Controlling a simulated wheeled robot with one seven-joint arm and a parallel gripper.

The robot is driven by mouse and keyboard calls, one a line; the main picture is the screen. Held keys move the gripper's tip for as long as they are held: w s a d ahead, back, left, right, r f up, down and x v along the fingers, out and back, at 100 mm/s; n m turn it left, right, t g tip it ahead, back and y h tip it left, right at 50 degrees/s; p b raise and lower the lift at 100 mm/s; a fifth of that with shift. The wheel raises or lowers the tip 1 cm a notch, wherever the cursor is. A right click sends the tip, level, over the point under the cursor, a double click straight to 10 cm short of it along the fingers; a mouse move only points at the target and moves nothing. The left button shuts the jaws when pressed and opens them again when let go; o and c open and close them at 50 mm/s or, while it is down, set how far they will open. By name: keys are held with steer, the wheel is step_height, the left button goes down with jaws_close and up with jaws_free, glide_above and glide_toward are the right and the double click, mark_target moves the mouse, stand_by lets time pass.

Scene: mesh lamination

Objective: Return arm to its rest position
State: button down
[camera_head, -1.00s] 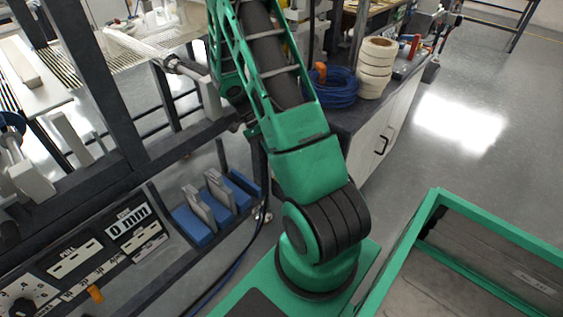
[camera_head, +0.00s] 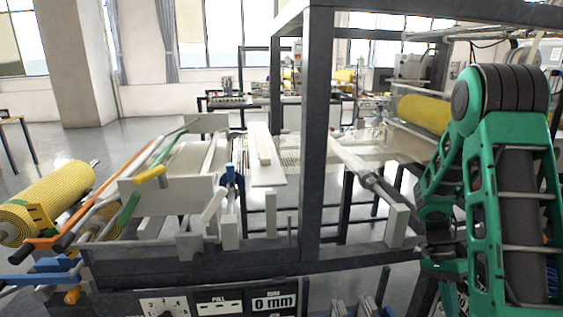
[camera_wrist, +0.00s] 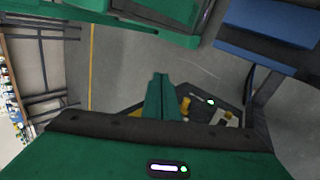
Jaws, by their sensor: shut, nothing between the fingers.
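My green arm is folded at the right of the head view, with its elbow high and its forearm hanging down toward the bottom edge. My gripper's fingertips cannot be made out in the head view. In the wrist view my gripper (camera_wrist: 160,80) is shut, its green fingers together and nothing between them. It points over grey floor (camera_wrist: 135,62), clear of any object.
A dark machine frame post (camera_head: 316,130) stands left of my arm. A white-ended roller bar (camera_head: 398,222) lies close to my forearm. A yellow mesh roll (camera_head: 45,203) is at the far left. A blue part (camera_wrist: 268,33) shows top right in the wrist view.

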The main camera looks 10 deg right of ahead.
steer(key=s+a+r+n+t, duration=0.3)
steer(key=s+a+r+n, duration=0.1)
steer(key=r, duration=0.5)
steer(key=s+a+r+n+t, duration=0.4)
steer(key=s+a+r+n, duration=0.1)
steer(key=s+r, duration=0.3)
steer(key=shift+s+a+r+n, duration=0.25)
steer(key=shift+s+r+n, duration=0.1)
steer(key=shift+s+n, duration=0.2)
